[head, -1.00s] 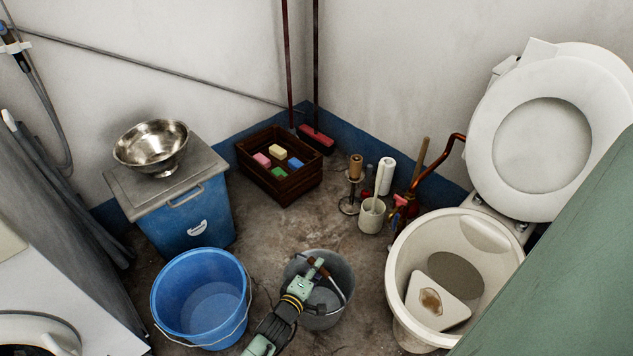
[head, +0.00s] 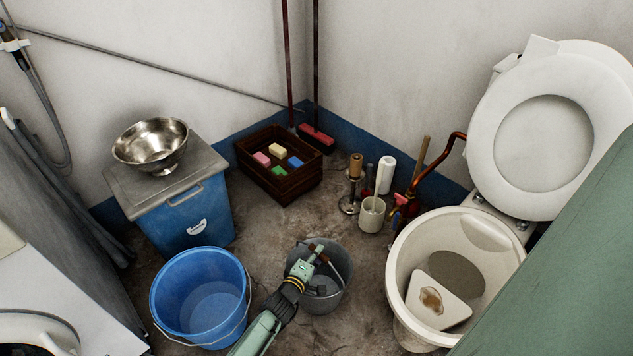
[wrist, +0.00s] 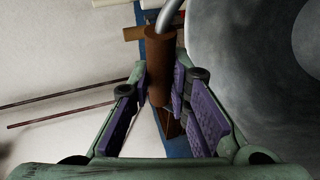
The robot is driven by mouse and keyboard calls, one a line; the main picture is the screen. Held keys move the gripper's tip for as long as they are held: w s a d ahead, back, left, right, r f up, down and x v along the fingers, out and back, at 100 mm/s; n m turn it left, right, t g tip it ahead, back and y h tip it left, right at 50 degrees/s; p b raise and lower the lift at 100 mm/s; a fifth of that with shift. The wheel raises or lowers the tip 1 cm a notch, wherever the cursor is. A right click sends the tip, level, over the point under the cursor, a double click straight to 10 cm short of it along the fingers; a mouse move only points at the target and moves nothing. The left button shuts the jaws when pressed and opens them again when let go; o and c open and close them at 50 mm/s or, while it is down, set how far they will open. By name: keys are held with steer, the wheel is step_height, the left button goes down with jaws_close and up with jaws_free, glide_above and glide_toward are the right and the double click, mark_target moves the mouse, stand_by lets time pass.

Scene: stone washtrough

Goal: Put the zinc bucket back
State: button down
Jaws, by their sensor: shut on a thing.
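The grey zinc bucket (head: 337,291) is in the lower middle of the head view, right of the blue bucket. My gripper (head: 314,254) is at its bail handle, over the bucket's opening, and partly covers the bucket's left side. In the wrist view my gripper (wrist: 160,100) has its purple pads on either side of the handle's brown grip (wrist: 166,65), shut on it. The bucket's grey wall (wrist: 240,60) fills the right of the wrist view. I cannot tell whether the bucket's base touches the floor.
A blue bucket (head: 163,310) stands close at left. A blue bin (head: 188,225) with a metal bowl (head: 150,147) is behind it. A wooden crate (head: 290,189) holds several soaps. A white cup (head: 371,215) stands near the toilet (head: 398,300). Bare floor (head: 275,235) lies between.

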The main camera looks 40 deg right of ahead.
steer(key=shift+f, duration=0.1)
steer(key=c, duration=1.5)
jaws_free()
steer(key=p+v, duration=0.1)
steer(key=v, duration=1.1)
